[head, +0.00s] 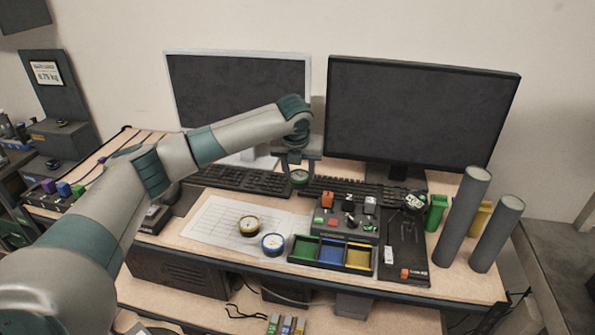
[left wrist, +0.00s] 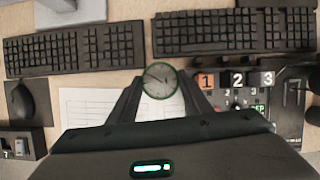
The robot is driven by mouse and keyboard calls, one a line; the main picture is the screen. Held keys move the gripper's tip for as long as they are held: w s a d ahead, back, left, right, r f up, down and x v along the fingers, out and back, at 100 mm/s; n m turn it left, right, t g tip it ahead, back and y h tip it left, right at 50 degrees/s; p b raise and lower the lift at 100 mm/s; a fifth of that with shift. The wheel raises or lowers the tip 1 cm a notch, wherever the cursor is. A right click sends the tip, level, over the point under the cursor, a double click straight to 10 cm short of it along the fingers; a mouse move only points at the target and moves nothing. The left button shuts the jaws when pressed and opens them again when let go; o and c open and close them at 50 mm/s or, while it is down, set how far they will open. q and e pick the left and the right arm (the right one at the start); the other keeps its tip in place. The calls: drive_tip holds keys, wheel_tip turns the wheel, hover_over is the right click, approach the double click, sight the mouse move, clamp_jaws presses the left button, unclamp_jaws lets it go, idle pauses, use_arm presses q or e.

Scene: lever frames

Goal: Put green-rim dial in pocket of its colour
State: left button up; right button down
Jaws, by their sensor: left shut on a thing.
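The green-rim dial (head: 299,176) is held in my left gripper (head: 298,172), up above the desk near the keyboards. In the left wrist view the dial (left wrist: 160,80) shows its pale face and green rim between the two fingers (left wrist: 160,88). The pocket tray (head: 332,267) lies at the desk's front, below and right of the gripper in the head view. Its green pocket (head: 305,249) is at the left, the blue pocket (head: 331,253) in the middle and the yellow pocket (head: 358,257) at the right. My right gripper is not in view.
A yellow-rim dial (head: 249,226) and a blue-rim dial (head: 272,244) lie left of the tray, on or near a paper sheet (head: 215,222). A control box (head: 345,224) with levers stands behind the tray. Two grey cylinders (head: 463,215) and monitors (head: 415,115) stand around.

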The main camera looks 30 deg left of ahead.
use_arm(q)
drive_tip(key=s+d+f+n+g+y+b, duration=0.25)
drive_tip(key=s+d+n+g, duration=0.25)
drive_tip(key=s+d+n, duration=0.85)
drive_tip(key=s+d+f+n+g+h+b, duration=0.2)
drive_tip(key=s+n+g+h, duration=0.1)
drive_tip(key=s+n, duration=1.3)
drive_tip(key=shift+f+n+g+h, duration=0.25)
drive_tip(key=shift+n+h, duration=0.2)
drive_tip(key=shift+n, duration=0.9)
drive_tip(key=shift+s+d, duration=0.1)
